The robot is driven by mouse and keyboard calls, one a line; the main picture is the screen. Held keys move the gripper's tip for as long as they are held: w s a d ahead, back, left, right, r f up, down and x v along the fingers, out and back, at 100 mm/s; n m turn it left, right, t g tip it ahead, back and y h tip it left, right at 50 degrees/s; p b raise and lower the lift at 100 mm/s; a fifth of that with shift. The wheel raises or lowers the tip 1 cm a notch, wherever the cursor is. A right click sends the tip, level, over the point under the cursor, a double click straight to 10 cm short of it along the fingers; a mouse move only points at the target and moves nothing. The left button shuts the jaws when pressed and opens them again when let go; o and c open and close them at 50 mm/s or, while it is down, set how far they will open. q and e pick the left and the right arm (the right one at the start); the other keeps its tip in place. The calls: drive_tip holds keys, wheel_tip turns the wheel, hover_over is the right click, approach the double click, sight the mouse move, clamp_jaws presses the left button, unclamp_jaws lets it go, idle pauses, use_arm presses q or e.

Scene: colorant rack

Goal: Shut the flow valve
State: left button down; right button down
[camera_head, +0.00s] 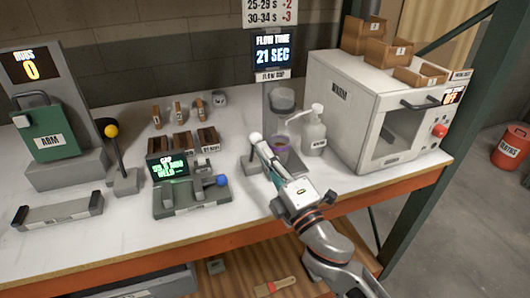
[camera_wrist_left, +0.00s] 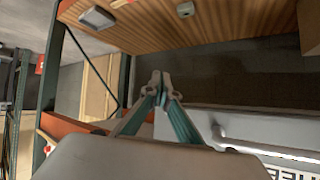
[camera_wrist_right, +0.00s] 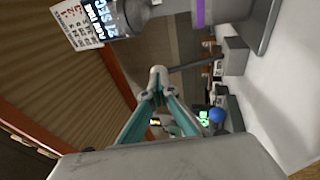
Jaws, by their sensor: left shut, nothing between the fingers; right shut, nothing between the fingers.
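The flow cup stand (camera_head: 283,98) stands at the back of the bench under a screen reading "FLOW TIME 21 SEC". A lever with a pale knob (camera_head: 256,137), which looks like the flow valve, rises from a small grey base (camera_head: 251,163) left of the stand. In the right wrist view the lever's rod (camera_wrist_right: 195,65) runs behind the fingertips. My left gripper (camera_wrist_left: 161,80) is shut and empty.
A gap gauge (camera_head: 190,190) with a blue knob and a yellow-knobbed lever (camera_head: 112,131) stand to the left.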

sight(259, 135)
drive_tip(key=shift+r, duration=0.1)
drive_tip(key=shift+w+a+r+p, duration=0.1)
drive_tip(key=shift+w+r+p, duration=0.15)
drive_tip(key=shift+p, duration=0.05)
drive_tip(key=shift+w+r, duration=0.1)
drive_tip(key=shift+w+a+r+p, duration=0.25)
drive_tip(key=shift+w+r+p, duration=0.5)
drive_tip(key=shift+p, duration=0.05)
drive_tip(key=w+d+f+x, duration=0.1)
drive_tip(key=x, duration=0.8)
drive_tip(key=shift+p, duration=0.45)
drive_tip(key=shift+d, duration=0.15)
